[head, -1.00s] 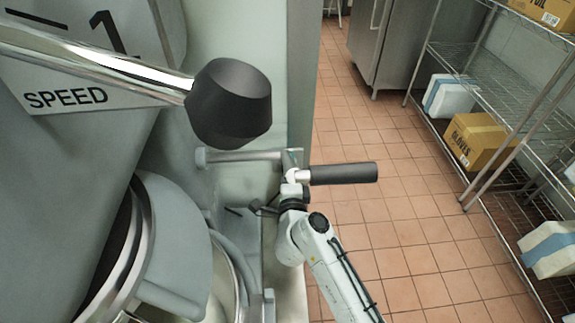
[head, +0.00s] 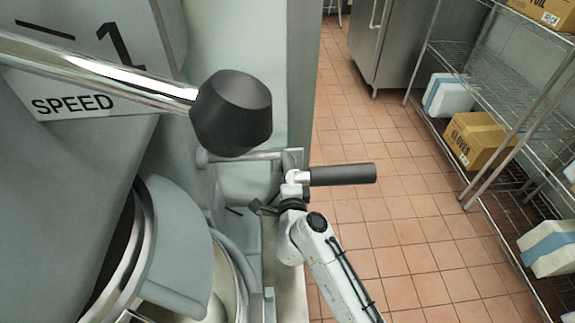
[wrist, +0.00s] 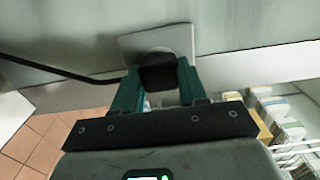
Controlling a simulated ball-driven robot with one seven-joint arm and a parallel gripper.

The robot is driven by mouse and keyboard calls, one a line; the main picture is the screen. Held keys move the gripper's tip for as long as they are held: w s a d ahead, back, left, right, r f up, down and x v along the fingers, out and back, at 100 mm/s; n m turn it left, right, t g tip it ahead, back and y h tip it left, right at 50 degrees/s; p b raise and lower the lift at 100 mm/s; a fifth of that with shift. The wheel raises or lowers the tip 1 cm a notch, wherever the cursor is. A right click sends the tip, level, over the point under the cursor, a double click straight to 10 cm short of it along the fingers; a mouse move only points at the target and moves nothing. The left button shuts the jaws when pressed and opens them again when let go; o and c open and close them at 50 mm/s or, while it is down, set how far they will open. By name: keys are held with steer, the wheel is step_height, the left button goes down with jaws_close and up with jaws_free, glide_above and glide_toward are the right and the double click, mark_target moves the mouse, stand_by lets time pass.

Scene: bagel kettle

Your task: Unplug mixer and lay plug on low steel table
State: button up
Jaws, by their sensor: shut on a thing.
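In the wrist view, my gripper (wrist: 157,84) has its green fingers closed on both sides of a black plug (wrist: 158,70). The plug is in front of a square pale outlet plate (wrist: 130,42) on the wall; I cannot tell whether its prongs are in the socket. A black cord (wrist: 50,69) runs from the plug toward the left. The large grey mixer (head: 60,180) fills the left of the head view. My arm reaches up beside it, and the fingers and plug cannot be made out there. I cannot identify the low steel table.
A mixer lever with a black knob (head: 232,112) juts out above my arm. A dark bar handle (head: 342,174) sticks out right at my wrist. Tiled floor (head: 390,215) is clear to the right. Wire shelves (head: 500,95) with boxes and a steel cabinet (head: 385,45) stand beyond.

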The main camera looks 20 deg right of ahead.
jaws_close()
steer(key=shift+p+v, duration=0.85)
steer(key=shift+v, duration=2.1)
steer(key=s+d+f+n+y+p, duration=0.1)
steer(key=s+f+n+y, duration=0.2)
steer(key=s, duration=1)
steer(key=shift+d+f+n+t+y, duration=0.2)
steer(key=shift+f+n+t+y, duration=0.15)
steer(key=shift+f+y, duration=1.45)
steer(key=shift+w+a+f+h+p, duration=0.1)
steer(key=shift+w+f+h+p, duration=0.05)
steer(key=shift+f+h+p, duration=0.3)
